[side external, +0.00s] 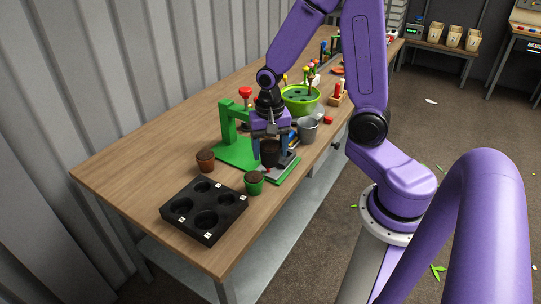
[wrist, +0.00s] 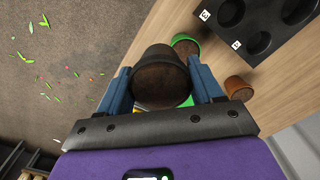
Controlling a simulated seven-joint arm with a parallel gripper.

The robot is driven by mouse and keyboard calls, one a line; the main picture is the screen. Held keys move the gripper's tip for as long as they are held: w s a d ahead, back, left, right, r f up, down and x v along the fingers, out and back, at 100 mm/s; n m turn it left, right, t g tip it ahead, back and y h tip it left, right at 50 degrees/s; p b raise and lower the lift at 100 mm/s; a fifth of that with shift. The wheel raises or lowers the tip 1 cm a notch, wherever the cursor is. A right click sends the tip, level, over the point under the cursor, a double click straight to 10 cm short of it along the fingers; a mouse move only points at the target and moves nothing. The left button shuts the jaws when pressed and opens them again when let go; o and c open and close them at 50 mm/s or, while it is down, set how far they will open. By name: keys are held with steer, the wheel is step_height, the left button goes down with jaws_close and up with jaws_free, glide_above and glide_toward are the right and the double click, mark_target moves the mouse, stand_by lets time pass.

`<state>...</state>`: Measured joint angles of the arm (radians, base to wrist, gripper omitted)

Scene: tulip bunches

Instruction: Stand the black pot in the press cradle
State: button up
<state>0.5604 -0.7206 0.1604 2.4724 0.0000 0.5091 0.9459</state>
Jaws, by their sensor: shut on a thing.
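The black pot (side external: 270,155), filled with dark soil, is held upright between the fingers of my gripper (side external: 275,158). In the wrist view the pot (wrist: 160,78) sits between the two blue fingers of my gripper (wrist: 162,90), which are shut on its sides. A green press (side external: 228,118) with a red knob stands on the table just left of and behind the pot. Its green base (side external: 232,153) shows, but I cannot make out the cradle. A flat green-edged item (side external: 285,175) lies below the pot; whether the pot touches it, I cannot tell.
A black tray with round holes (side external: 205,210) lies at the front. A brown pot (side external: 205,161) and a green pot (side external: 254,183) stand near it. A grey metal cup (side external: 307,129) and a lime bowl (side external: 300,98) stand behind. The left front tabletop is clear.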

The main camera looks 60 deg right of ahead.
steer(key=s+d+r, duration=0.2)
steer(key=s+d, duration=0.5)
steer(key=d, duration=0.2)
steer(key=shift+w+d+f, duration=0.3)
steer(key=shift+w+f, duration=0.05)
steer(key=shift+w, duration=0.25)
steer(key=shift+w+d+f, duration=0.3)
steer(key=shift+w+f, duration=0.1)
steer(key=shift+w, duration=0.2)
steer(key=shift+w+d+f, duration=0.3)
steer(key=shift+w+f, duration=0.05)
steer(key=shift+w, duration=0.25)
steer(key=w+d+f, duration=0.1)
steer(key=w+f, duration=0.1)
steer(key=w+d+f, duration=0.1)
steer(key=w+f, duration=0.2)
steer(key=w+d+f, duration=0.2)
steer(key=w, duration=0.1)
steer(key=shift+f, duration=0.15)
steer(key=shift+w+f, duration=0.2)
steer(key=shift+f, duration=0.75)
steer(key=shift+w+f, duration=0.15)
steer(key=shift+f, duration=0.8)
steer(key=shift+f, duration=0.1)
steer(key=o, duration=1.1)
